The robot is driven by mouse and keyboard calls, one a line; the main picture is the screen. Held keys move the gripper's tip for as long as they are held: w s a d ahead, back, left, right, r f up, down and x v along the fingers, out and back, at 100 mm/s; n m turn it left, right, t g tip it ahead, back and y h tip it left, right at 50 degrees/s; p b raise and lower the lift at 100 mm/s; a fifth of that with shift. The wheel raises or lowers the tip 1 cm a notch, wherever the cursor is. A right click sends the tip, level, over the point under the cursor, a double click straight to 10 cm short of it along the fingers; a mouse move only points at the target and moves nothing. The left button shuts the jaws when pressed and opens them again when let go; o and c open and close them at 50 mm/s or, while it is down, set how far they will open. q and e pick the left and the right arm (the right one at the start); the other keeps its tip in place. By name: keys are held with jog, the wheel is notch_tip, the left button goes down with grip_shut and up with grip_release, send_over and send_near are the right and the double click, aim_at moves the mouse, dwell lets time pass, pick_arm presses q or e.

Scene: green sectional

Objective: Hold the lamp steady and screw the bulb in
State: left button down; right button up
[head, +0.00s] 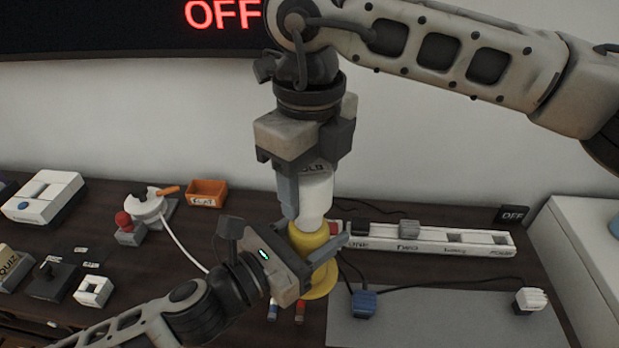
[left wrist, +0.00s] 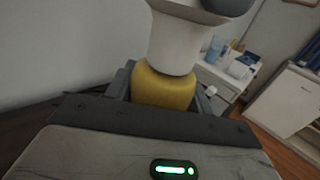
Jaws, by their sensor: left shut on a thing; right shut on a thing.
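The yellow lamp (head: 322,284) stands on the dark table in the middle of the head view, its round base low and its body upright. My left gripper (head: 322,250) is shut on the lamp body from the left. In the left wrist view the yellow lamp body (left wrist: 163,88) sits between the fingers. The white bulb (head: 315,198) is upright directly above the lamp and meets its top. It also shows in the left wrist view (left wrist: 172,45). My right gripper (head: 303,190) points down from above and is shut on the bulb. The joint between bulb and lamp is partly hidden.
A white power strip (head: 440,238) lies behind to the right, with a blue plug (head: 364,303) and a grey mat (head: 440,320) in front. An orange bin (head: 206,193) and a white device with a red knob (head: 146,208) stand left. A wall display (head: 222,14) reads OFF.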

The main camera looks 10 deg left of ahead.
jog(key=m, duration=1.2)
jog(key=shift+m, duration=0.4)
jog(key=m, duration=0.5)
jog(key=shift+a, duration=0.1)
jog(key=m, duration=0.6)
jog(key=o, duration=1)
jog(key=shift+c, duration=0.2)
jog(key=shift+r, duration=2.2)
jog(key=shift+o, duration=0.6)
